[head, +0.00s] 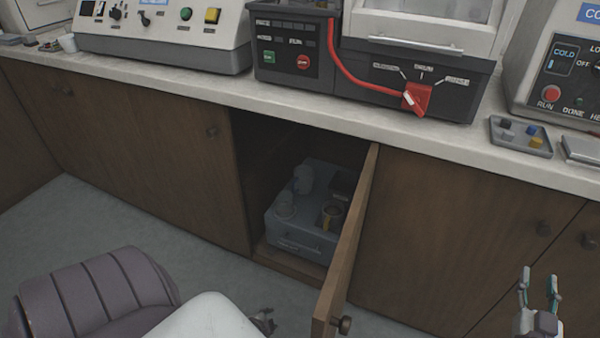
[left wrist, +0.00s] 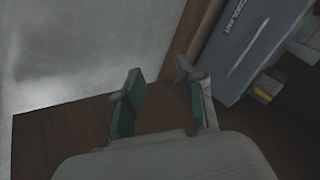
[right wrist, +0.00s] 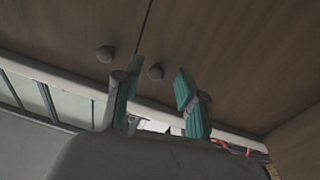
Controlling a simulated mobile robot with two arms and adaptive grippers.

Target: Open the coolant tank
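The coolant tank (head: 295,236) is a grey-blue box standing inside the open cabinet below the counter. On its top are a pale round cap-like part (head: 285,205), a pale cylinder (head: 303,179) behind it and a brownish round part (head: 332,215) at right. In the left wrist view the tank's side (left wrist: 258,55) shows the word COOLANT. My left gripper (left wrist: 160,80) is open and empty, apart from the tank; the head view shows only a small dark part of it low, in front of the cabinet. My right gripper (head: 539,284) is open and empty, off to the right.
The cabinet door (head: 346,250) stands open to the right of the tank, with a knob (head: 344,325) near its free edge. A machine with a red lever (head: 416,98) stands on the counter (head: 200,92) above. Closed cabinet doors (head: 450,210) lie to the right.

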